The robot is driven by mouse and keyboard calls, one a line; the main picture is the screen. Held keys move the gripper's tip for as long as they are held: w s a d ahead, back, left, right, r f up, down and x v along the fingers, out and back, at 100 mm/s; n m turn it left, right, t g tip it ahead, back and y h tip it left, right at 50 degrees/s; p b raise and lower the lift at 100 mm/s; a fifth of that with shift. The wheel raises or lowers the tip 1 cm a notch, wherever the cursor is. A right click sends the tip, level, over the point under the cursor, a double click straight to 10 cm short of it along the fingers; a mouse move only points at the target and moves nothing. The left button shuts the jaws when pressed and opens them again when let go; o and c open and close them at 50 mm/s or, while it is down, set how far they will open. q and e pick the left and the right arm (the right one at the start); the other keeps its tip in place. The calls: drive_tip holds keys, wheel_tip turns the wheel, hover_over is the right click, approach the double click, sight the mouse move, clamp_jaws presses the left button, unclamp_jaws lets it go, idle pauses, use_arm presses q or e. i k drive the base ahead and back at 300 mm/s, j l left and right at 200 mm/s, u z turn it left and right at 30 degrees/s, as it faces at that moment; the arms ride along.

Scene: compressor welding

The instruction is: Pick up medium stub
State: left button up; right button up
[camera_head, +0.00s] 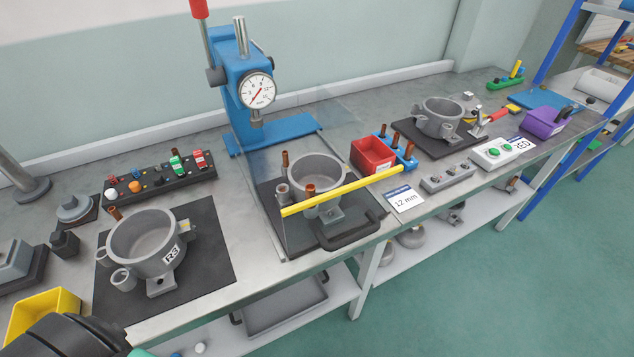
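A small blue rack (404,160) stands on the bench right of the press, beside a red bin. Copper-coloured stubs (396,140) stand upright in it; their sizes are hard to compare, so I cannot tell which is the medium one. Other copper stubs stand at the grey housing behind the yellow bar (309,190) and at the left housing, marked R3 (115,213). A dark rounded part of my own arm shows at the bottom left corner. Neither gripper's fingers are in view.
The blue press (243,90) with a dial gauge stands behind the middle housing (318,170). A clear guard with a yellow bar (340,193) surrounds that housing.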

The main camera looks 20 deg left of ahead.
sight(396, 135)
drive_tip(key=u, duration=0.4)
drive_tip(key=l+u, duration=0.3)
drive_tip(key=u, duration=0.2)
drive_tip(key=l+u, duration=0.3)
drive_tip(key=u, duration=0.15)
drive_tip(key=l+u, duration=0.3)
drive_tip(key=u, duration=0.2)
drive_tip(key=l+u, duration=0.3)
drive_tip(key=u, duration=0.15)
drive_tip(key=k+l+u, duration=0.2)
drive_tip(key=u, duration=0.3)
